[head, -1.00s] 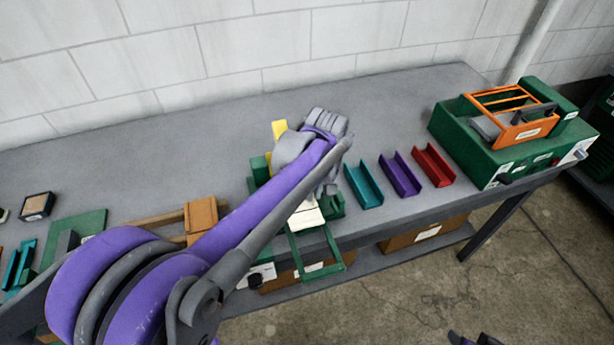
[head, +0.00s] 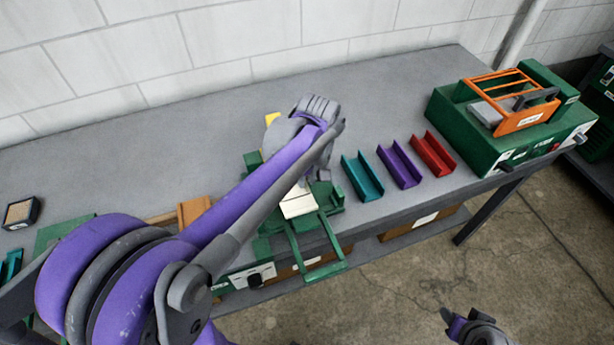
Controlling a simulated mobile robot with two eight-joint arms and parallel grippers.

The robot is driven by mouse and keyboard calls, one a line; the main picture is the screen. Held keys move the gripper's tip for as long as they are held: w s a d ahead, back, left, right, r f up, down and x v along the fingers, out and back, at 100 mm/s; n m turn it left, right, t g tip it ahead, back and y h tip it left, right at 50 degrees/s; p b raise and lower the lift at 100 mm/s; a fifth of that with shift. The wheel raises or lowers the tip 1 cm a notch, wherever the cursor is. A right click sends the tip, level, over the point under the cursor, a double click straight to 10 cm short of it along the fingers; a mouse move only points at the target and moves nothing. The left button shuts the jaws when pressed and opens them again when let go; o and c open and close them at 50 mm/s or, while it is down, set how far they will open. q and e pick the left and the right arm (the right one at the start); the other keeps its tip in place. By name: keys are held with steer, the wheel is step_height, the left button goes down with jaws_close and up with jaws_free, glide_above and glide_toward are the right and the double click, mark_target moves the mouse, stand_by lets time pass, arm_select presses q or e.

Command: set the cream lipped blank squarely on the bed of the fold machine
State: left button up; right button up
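The cream lipped blank (head: 298,204) shows as a pale flat piece over the green fold machine (head: 335,198) at the table's front edge. Its far part is hidden by my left arm, so I cannot tell whether it rests flat or square on the bed. The machine's green handle frame (head: 327,267) hangs forward past the edge. My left gripper (head: 306,179) is above the machine at the blank's far end; its fingertips are mostly hidden by the arm. My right gripper (head: 462,318) is low at the bottom edge, away from the table, only partly in view.
Teal (head: 363,178), purple (head: 399,165) and red (head: 433,154) channels lie right of the machine. A green machine with an orange frame (head: 528,122) stands at the right end. A tan block (head: 194,210) is left of the fold machine. The table's back is clear.

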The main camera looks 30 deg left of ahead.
arm_select(q)
steer(key=shift+o, duration=0.7)
steer(key=shift+r, duration=0.25)
step_height(320, 180, up, 12)
steer(key=d, duration=0.1)
steer(key=shift+s+d+p, duration=0.15)
steer(key=shift+p, duration=0.2)
steer(key=shift+f, duration=0.15)
